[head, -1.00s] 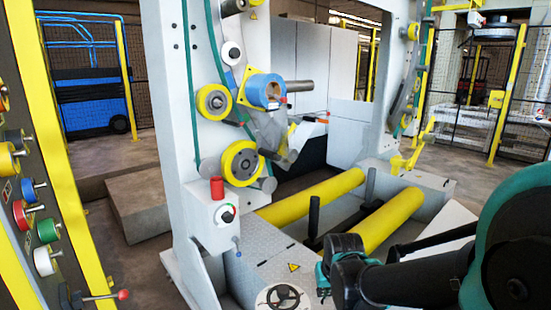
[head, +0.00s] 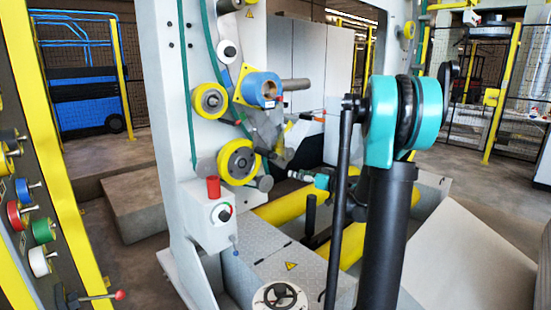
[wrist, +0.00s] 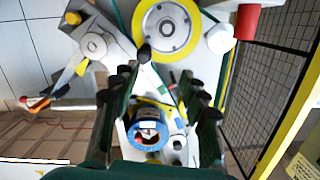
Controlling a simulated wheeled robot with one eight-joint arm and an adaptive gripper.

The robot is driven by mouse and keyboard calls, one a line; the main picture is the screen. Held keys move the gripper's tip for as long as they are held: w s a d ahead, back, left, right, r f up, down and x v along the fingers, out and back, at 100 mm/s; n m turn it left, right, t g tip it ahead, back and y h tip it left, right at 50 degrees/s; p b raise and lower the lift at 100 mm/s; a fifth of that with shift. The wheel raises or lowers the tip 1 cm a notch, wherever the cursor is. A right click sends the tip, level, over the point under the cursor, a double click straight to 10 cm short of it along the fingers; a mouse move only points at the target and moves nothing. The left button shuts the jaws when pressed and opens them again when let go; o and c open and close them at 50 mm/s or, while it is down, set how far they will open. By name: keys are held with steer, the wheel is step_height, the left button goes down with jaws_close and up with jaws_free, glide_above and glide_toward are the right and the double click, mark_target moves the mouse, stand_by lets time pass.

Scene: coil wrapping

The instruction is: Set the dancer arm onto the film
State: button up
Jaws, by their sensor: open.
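The film roll, blue with a brown core (head: 262,89), sits on the upright frame. Pale film (head: 268,128) seems to run down from it. A grey and white assembly (head: 299,130) with a lever ending in an orange-red tip stands to its right; I cannot tell for sure which part is the dancer arm. The lever (wrist: 50,95) shows at left in the wrist view. My gripper (head: 298,176) is low, right of the lower yellow wheel. In the wrist view my gripper (wrist: 158,82) has its fingers apart, with the blue roll (wrist: 148,128) beyond, between them, and nothing held.
Yellow-rimmed wheels (head: 210,100) and (head: 238,161) and a red beacon (head: 213,187) are on the frame. Yellow rollers (head: 285,208) lie low behind my arm. A control panel (head: 30,215) stands at left. Open floor shows at right.

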steer(key=w+d+r+t, duration=0.1)
steer(key=w+d+r, duration=0.1)
glide_toward(276, 157)
steer(key=x, duration=1)
steer(key=shift+a+r, duration=0.1)
jaws_close()
